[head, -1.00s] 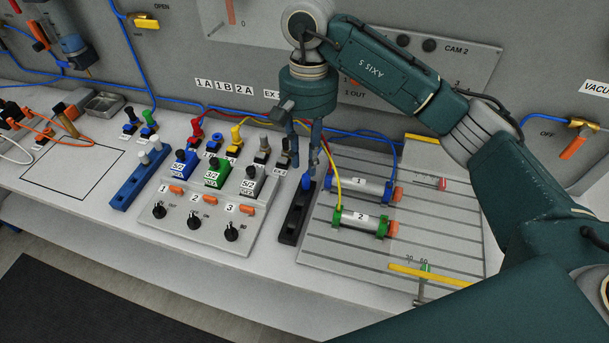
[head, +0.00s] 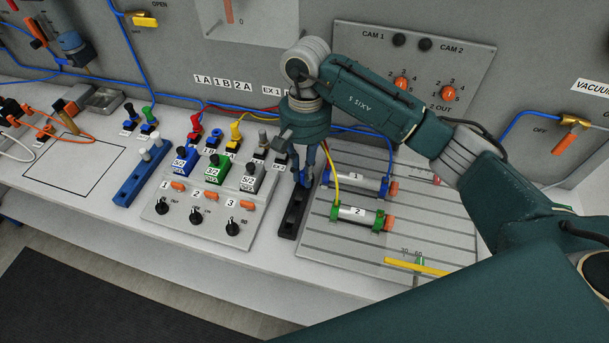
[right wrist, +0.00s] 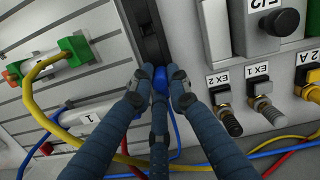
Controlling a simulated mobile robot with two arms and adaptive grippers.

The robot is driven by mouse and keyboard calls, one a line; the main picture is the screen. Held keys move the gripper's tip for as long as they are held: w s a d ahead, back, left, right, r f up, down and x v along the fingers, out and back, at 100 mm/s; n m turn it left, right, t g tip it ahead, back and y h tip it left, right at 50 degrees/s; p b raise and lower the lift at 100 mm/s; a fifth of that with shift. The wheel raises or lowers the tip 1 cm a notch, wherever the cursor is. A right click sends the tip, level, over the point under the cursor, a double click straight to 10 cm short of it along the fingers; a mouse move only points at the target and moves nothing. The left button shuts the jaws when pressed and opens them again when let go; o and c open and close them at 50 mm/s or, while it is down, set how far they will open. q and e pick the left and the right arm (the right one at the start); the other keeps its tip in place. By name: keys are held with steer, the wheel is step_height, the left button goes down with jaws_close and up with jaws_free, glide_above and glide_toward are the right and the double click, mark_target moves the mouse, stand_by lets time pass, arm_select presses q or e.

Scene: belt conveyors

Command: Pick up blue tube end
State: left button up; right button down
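The blue tube end (right wrist: 160,80) stands at the black block (head: 290,224), and in the right wrist view it sits between the fingertips of my right gripper (right wrist: 159,90). In the head view my right gripper (head: 303,182) reaches down at this block, and its fingers mostly hide the tube end. The fingers are close around the tube end; whether they press on it I cannot tell. A blue tube (right wrist: 176,135) runs from near the fingers. My left gripper is not in view.
Cylinders 1 (head: 356,178) and 2 (head: 358,215), with yellow and blue tubes, lie on the slotted plate (head: 330,255) just right. The valve panel (head: 170,210) with knobs is close left. Fittings EX 1 (right wrist: 258,84) and EX 2 (right wrist: 226,108) stand near the fingers.

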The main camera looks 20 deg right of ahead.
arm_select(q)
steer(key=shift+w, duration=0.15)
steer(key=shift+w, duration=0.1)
arm_select(e)
steer(key=shift+r, duration=0.15)
steer(key=shift+r, duration=0.25)
step_height(320, 180, up, 4)
steer(key=shift+w+r+b, duration=0.1)
steer(key=shift+r+b, duration=0.05)
steer(key=shift+b, duration=0.65)
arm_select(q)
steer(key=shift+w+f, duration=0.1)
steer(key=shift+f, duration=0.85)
arm_select(e)
step_height(320, 180, up, 15)
